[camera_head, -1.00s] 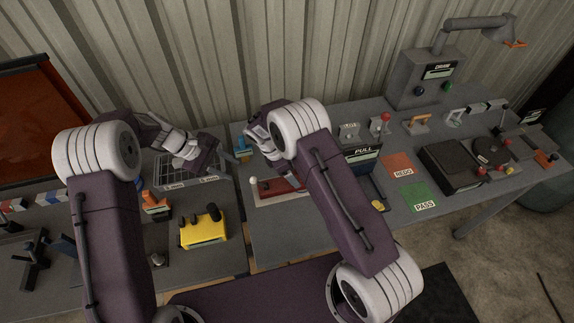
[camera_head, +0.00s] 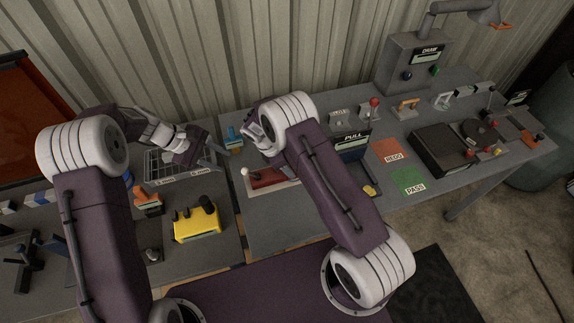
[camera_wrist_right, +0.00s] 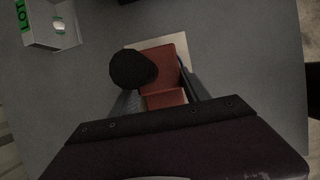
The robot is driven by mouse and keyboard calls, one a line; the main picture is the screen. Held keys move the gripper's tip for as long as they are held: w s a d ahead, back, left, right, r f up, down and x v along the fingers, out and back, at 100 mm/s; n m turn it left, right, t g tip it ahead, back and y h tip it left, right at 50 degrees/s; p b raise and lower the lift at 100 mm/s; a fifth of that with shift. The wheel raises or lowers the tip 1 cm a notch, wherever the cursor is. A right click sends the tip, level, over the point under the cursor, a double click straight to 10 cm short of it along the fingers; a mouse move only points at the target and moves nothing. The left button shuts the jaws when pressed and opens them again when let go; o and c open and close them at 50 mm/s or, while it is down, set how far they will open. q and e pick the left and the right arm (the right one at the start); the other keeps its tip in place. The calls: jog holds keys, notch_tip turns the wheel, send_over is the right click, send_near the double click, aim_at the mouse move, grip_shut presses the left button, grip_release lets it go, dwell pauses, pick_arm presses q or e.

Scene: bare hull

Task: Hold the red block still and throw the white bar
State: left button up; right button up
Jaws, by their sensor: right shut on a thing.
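The red block (camera_head: 268,179) sits on a pale plate on the bench, partly hidden in the head view by my right arm. A small white, round-ended piece (camera_head: 244,172), probably the end of the white bar, stands at the block's left end. In the right wrist view my right gripper (camera_wrist_right: 158,100) is shut on the red block (camera_wrist_right: 167,96), one finger on each side. A dark rounded knob (camera_wrist_right: 133,69) covers part of the block there. My left gripper (camera_head: 208,152) hangs above the wire basket, apart from the block and left of it; its finger gap is unclear.
The wire basket (camera_head: 158,177) and a yellow box with dark knobs (camera_head: 198,225) lie left of the block. A blue item (camera_head: 232,138) stands behind it. A PULL box (camera_head: 352,147), red and green pads (camera_head: 409,181) and a dark case (camera_head: 440,152) fill the right.

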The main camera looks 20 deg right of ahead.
aim_at(244, 169)
pick_arm(q)
jog(key=shift+o, duration=0.3)
pick_arm(e)
jog(key=c, duration=0.4)
pick_arm(q)
jog(key=shift+o, duration=0.8)
jog(key=d+f+m, duration=0.2)
jog(key=f+m, duration=0.1)
jog(key=m, duration=0.6)
jog(key=d+f+m+y, duration=0.1)
jog(key=d+f+m, duration=0.2)
jog(key=m, duration=0.7)
jog(key=d+f+m+y, duration=0.1)
jog(key=f+m, duration=0.4)
jog(key=m, duration=0.5)
jog(key=shift+d, duration=0.85)
grip_shut()
